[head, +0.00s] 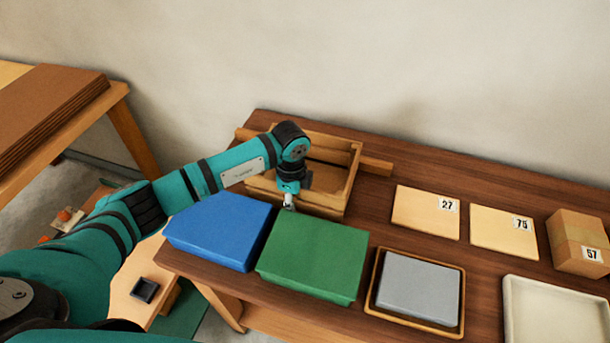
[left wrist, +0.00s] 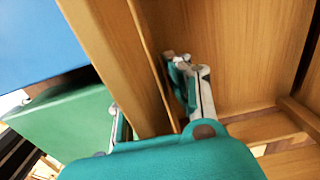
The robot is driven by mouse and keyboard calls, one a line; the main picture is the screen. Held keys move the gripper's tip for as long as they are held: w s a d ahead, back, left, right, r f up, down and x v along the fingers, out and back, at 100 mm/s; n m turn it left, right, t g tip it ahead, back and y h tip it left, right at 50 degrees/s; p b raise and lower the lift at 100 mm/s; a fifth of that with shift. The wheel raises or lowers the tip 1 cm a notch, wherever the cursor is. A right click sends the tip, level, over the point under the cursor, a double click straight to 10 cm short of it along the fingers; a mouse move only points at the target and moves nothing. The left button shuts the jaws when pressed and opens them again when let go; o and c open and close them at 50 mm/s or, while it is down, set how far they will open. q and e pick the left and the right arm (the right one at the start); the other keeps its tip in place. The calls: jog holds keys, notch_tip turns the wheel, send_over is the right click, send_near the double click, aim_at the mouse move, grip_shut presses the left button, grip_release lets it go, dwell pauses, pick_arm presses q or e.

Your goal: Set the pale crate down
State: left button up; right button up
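The pale crate (head: 322,202) is an open light-wood box at the back of the dark table, upright and seemingly empty. My left gripper (head: 289,203) points down at its near wall. In the left wrist view one finger is inside the crate (left wrist: 240,50) and the other outside, so the left gripper (left wrist: 152,100) straddles the wall and looks shut on it. The outer finger is mostly hidden. Whether the crate's underside touches the table cannot be told. My right gripper is not in view.
A blue box (head: 219,230) and a green box (head: 314,258) stand close in front of the crate. A grey block in a wooden tray (head: 374,301), numbered pale boards (head: 426,212) and a carton (head: 577,243) are further right. A wooden bar (head: 376,166) shows beside the crate.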

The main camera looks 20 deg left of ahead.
pick_arm(q)
grip_shut()
dwell(0.3)
jog(key=shift+w+r, duration=0.1)
jog(key=shift+r, duration=0.05)
